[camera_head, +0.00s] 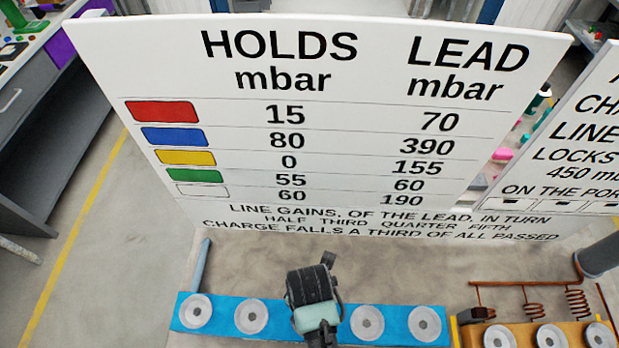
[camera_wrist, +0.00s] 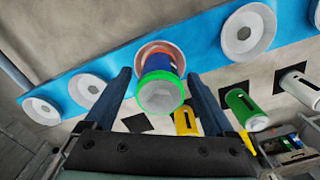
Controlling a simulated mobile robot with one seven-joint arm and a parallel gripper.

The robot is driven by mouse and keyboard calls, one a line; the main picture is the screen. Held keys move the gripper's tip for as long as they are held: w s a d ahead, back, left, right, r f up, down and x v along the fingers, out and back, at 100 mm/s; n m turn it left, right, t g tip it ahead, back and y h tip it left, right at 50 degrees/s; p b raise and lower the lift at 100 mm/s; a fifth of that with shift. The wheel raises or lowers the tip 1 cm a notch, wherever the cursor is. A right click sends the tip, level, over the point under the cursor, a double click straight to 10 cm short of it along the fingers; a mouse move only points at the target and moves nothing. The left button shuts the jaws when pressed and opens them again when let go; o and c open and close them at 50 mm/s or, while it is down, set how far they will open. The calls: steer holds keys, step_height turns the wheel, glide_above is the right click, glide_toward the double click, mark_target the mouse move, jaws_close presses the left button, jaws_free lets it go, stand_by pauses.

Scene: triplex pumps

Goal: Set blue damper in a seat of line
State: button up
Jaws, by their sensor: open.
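The blue damper (camera_wrist: 160,61) stands in a middle seat of the blue line (camera_wrist: 205,50), with a reddish rim (camera_wrist: 147,50) around its base. A green band with a pale round end (camera_wrist: 161,94) shows at its near end; I cannot tell whether this is part of it. My gripper (camera_wrist: 159,77) is open, its fingers on either side of the damper with visible gaps. In the head view my wrist hides this seat on the line (camera_head: 284,322). Other seats (camera_wrist: 88,90) on both sides are empty.
A yellow cylinder (camera_wrist: 186,121), a green one (camera_wrist: 246,108) and a white one (camera_wrist: 302,89) lie beside the line near black squares; one black square (camera_wrist: 137,122) is bare. A large sign (camera_head: 330,130) stands behind the line. Copper coils (camera_head: 530,306) stand at right.

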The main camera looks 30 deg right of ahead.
step_height(320, 180, up, 10)
steer(key=shift+r+b, duration=0.15)
steer(key=shift+b, duration=0.15)
stand_by(0.4)
steer(key=w+a+r+m+t+h, duration=0.1)
steer(key=w+a+r+m+t, duration=0.2)
steer(key=w+r+m+t, duration=0.95)
steer(key=w+a+r+m+t, duration=0.1)
steer(key=w+a+r+m, duration=0.15)
steer(key=w+r, duration=0.4)
steer(key=w+a+r+m, duration=0.1)
steer(key=w+r+m, duration=0.3)
steer(key=r, duration=0.6)
steer(key=a+r+m+t+y+b, duration=0.1)
steer(key=a+r+m+t+b, duration=0.3)
steer(key=r, duration=0.8)
steer(key=s+r+t+b, duration=0.2)
steer(key=s+r+t, duration=0.7)
steer(key=r, duration=0.7)
steer(key=s+d, duration=0.1)
steer(key=s, duration=0.2)
steer(key=shift+r+m+t+b, duration=0.2)
steer(key=shift+m+t+b, duration=0.15)
steer(key=shift+m+b, duration=0.05)
